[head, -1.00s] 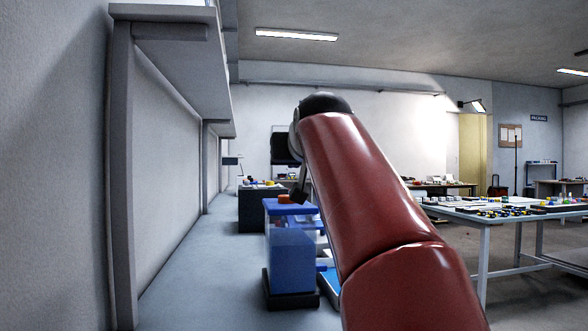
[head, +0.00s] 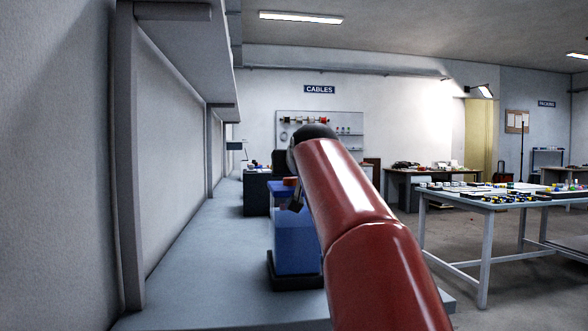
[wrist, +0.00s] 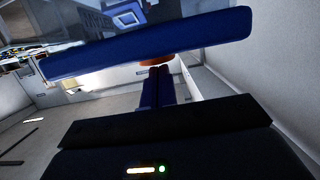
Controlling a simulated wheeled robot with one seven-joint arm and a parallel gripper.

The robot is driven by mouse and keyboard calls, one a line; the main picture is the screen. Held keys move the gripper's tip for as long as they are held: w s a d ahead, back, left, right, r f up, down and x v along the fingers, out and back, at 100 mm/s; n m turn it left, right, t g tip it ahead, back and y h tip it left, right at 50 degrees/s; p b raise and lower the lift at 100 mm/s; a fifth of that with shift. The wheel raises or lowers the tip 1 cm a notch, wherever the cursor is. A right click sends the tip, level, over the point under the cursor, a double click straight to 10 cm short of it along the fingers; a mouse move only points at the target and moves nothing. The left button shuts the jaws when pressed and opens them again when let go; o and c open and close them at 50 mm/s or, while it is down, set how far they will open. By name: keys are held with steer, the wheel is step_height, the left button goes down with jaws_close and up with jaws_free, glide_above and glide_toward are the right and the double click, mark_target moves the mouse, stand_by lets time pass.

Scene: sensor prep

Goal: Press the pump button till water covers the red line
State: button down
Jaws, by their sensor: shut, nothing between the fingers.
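The blue pump unit (head: 296,245) stands upright on a black base on the bench, left of my red arm in the head view. Its orange-red button (head: 290,181) sits on top, partly hidden by my arm. In the wrist view the button (wrist: 157,60) shows as a flattened disc beside a long blue bar. My gripper (wrist: 159,70) is shut and empty, its fingertips close to the button; I cannot tell whether they touch. In the head view my gripper (head: 296,204) is small and dark beside the unit's top. I cannot make out the water level or the red line.
A wall and overhanging shelf (head: 185,40) run along the left. The grey bench (head: 190,270) is clear left of the unit. A table (head: 500,200) with many small parts stands right. A dark box (head: 256,190) stands farther back along the bench.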

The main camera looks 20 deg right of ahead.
steer(key=shift+f+b, duration=0.95)
steer(key=shift+f, duration=0.45)
steer(key=shift+r+p, duration=0.45)
steer(key=shift+p, duration=0.05)
steer(key=r+p, duration=0.1)
steer(key=r, duration=0.1)
steer(key=s+r+p, duration=0.1)
steer(key=r, duration=0.1)
steer(key=shift+a+r+p, duration=0.15)
steer(key=shift+r+p, duration=0.2)
steer(key=shift+p, duration=0.05)
steer(key=b+v, duration=0.1)
steer(key=v, duration=0.8)
steer(key=shift+s+b, duration=0.2)
steer(key=shift+b, duration=0.2)
steer(key=shift+f, duration=0.15)
